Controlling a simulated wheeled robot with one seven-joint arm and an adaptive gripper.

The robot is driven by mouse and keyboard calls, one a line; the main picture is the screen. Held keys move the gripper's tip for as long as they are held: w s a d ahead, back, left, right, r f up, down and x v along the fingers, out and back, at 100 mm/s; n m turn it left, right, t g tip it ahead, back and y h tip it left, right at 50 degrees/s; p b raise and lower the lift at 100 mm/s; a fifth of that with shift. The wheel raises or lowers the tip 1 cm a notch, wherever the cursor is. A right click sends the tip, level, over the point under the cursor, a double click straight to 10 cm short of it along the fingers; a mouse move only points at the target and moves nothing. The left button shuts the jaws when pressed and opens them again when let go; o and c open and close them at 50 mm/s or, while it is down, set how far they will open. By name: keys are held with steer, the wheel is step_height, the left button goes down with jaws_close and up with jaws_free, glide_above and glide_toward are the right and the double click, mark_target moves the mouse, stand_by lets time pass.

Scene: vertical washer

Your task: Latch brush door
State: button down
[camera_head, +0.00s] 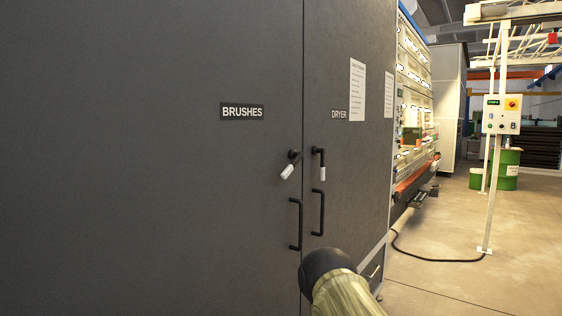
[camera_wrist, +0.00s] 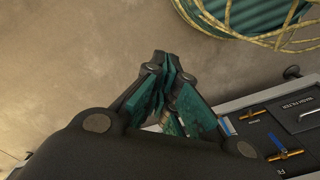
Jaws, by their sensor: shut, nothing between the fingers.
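The dark grey brush door (camera_head: 150,190) carries a BRUSHES label (camera_head: 242,112) and appears flush with the dryer door (camera_head: 345,180) beside it. Its latch handle (camera_head: 291,165) is black with a white grip and sits tilted, the grip pointing down and left. A black pull handle (camera_head: 296,224) is below it. My gripper (camera_wrist: 165,65) is shut and empty in the wrist view, over bare floor. The head view shows only part of my arm low in front of the doors, not the gripper. No brush latch shows in the wrist view.
The dryer latch (camera_head: 320,163) hangs straight down, with its own pull handle (camera_head: 318,212) below. A panel marked WASH FILTER (camera_wrist: 285,115) is right of my gripper in the wrist view. A control post (camera_head: 490,170) stands right; open floor (camera_head: 450,275) lies before it.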

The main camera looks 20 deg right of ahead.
steer(key=w+r+n+t+y+p, duration=0.1)
steer(key=w+r+t+p, duration=0.1)
steer(key=w+r, duration=0.75)
steer(key=w+r+n+t+y+p, duration=0.1)
steer(key=w+r+t, duration=0.3)
steer(key=w, duration=1)
steer(key=w+r+n+t+y+p, duration=0.1)
steer(key=w+r+p, duration=0.1)
steer(key=w+r, duration=0.85)
steer(key=w+d+r+n+t+y+p, duration=0.1)
steer(key=w+r+n+t, duration=0.1)
steer(key=w+r, duration=0.65)
steer(key=w+d+r+n+t+y+p, duration=0.15)
steer(key=w+r, duration=0.25)
steer(key=r, duration=1)
steer(key=w+d+r+n+t+y+p, duration=0.1)
steer(key=w+r+n+p, duration=0.1)
steer(key=w+r, duration=0.65)
steer(key=s+d+r+n+t+p, duration=0.1)
steer(key=d+r+n, duration=0.1)
steer(key=r, duration=1.2)
steer(key=d+r+n+t+y+p, duration=0.1)
steer(key=d+r+n, duration=0.1)
steer(key=r, duration=1.3)
steer(key=shift+s+r, duration=0.3)
steer(key=shift+s, duration=0.1)
steer(key=shift+y, duration=0.25)
